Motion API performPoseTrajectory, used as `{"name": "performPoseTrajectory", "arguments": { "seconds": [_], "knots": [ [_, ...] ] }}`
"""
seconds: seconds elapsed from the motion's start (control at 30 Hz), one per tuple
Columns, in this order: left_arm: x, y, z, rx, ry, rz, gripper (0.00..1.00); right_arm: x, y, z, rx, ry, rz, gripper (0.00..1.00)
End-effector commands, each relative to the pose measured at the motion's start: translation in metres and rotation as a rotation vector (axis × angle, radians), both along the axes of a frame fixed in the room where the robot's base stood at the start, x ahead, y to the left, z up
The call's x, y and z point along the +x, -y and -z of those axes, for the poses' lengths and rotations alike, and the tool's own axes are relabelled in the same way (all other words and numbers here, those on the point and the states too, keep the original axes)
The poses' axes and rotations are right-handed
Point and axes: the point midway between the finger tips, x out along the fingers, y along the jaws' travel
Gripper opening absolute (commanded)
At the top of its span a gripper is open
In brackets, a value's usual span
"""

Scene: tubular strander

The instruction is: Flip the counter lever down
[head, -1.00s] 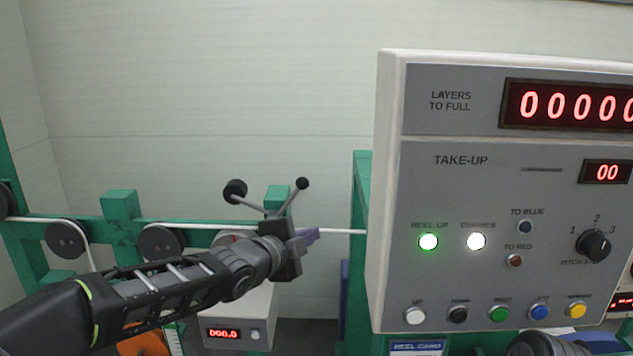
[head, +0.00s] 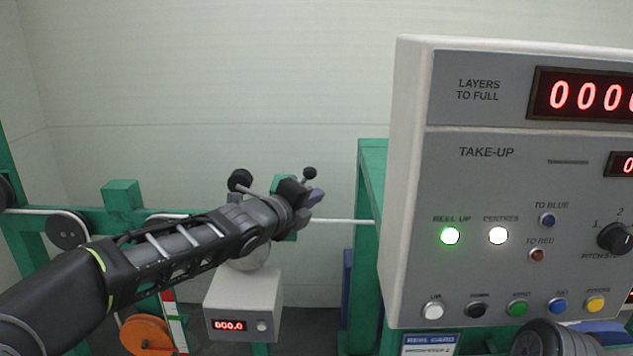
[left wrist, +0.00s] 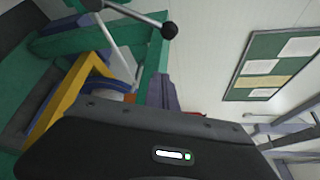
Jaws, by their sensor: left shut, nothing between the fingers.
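The lever with a black ball knob (head: 309,172) shows just above and behind my left gripper (head: 315,198). Its rod is mostly hidden by the gripper in the head view. In the left wrist view the ball knob (left wrist: 169,30) and its pale rod are at the top, beyond the purple fingers (left wrist: 164,92). My left gripper is shut and empty, close to the lever; I cannot tell whether it touches. The counter box (head: 243,302) with a red display sits below the gripper. Part of my right arm shows at the bottom right; its jaws are unclear.
A large grey take-up panel (head: 480,185) with buttons and lit lamps stands at the right. A pale cable (head: 340,220) runs across to a green post (head: 371,250). A black roller (head: 240,180) is left of the knob. An orange reel (head: 146,335) is at lower left.

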Motion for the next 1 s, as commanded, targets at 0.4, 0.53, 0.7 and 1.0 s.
{"name": "performPoseTrajectory", "arguments": {
  "seconds": [0.4,0.53,0.7,1.0],
  "knots": [
    [0.066,0.037,0.013,0.000,-0.002,0.001,0.00,0.000,0.000,-0.023,0.000,-0.001,0.000,0.36],
    [0.080,0.028,0.007,-0.001,-0.003,-0.007,0.00,-0.001,0.000,-0.040,0.000,-0.002,-0.001,0.36],
    [0.083,0.011,0.003,-0.001,-0.003,-0.003,0.00,-0.001,0.000,-0.053,-0.001,-0.005,-0.001,0.36],
    [0.083,0.005,0.003,0.001,0.000,0.000,0.00,-0.002,0.001,-0.055,-0.003,-0.008,0.000,0.36]
  ]
}}
